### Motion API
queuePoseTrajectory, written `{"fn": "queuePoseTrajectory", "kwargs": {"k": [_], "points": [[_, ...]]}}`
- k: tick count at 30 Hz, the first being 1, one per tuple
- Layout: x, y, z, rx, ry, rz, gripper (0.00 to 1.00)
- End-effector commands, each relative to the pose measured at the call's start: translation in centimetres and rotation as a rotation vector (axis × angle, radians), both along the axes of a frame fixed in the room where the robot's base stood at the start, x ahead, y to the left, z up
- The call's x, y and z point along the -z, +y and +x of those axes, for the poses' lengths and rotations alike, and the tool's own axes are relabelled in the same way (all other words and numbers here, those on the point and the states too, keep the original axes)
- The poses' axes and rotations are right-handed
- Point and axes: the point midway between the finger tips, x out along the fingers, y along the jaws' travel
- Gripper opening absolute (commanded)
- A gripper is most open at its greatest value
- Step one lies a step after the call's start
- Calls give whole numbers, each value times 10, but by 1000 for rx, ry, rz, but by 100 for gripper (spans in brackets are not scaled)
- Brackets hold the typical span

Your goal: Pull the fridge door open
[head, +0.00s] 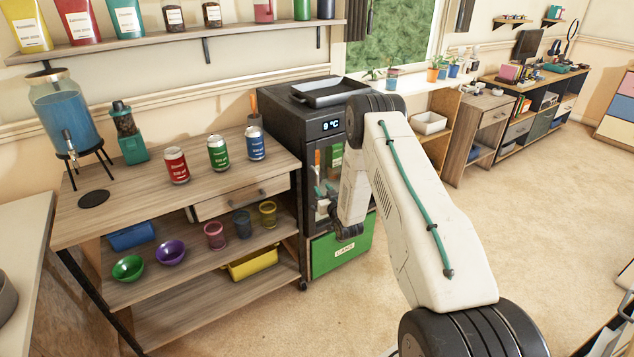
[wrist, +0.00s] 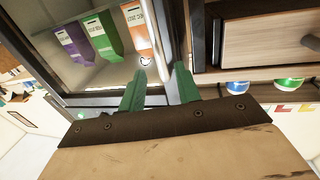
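The fridge (head: 300,113) is a small black cabinet with a 9 °C display and a glass door, standing to the right of the wooden shelf unit. Its door (wrist: 75,90) looks shut, with purple, green and orange cartons (wrist: 100,35) behind the glass. A pale upright bar (wrist: 157,45), which looks like the door handle, runs along the door's edge. My gripper (wrist: 158,85) has two green fingers, open and apart, one on each side of the bar's lower end in the wrist view. Contact cannot be told. In the head view my arm hides much of the door.
The wooden shelf unit (head: 130,205) with cans, bowls and cups stands close on the fridge's left. A grey tray (head: 325,92) lies on top of the fridge. The carpet (head: 540,190) to the right is clear.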

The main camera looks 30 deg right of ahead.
Motion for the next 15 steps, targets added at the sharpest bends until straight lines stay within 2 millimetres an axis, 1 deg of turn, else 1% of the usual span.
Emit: {"fn": "queuePoseTrajectory", "kwargs": {"k": [6,9,12,15], "points": [[-1,-5,36,0,-1,0,33],[0,-8,50,0,1,1,33],[0,-9,60,0,1,0,33],[-1,-10,65,0,2,0,33]]}}
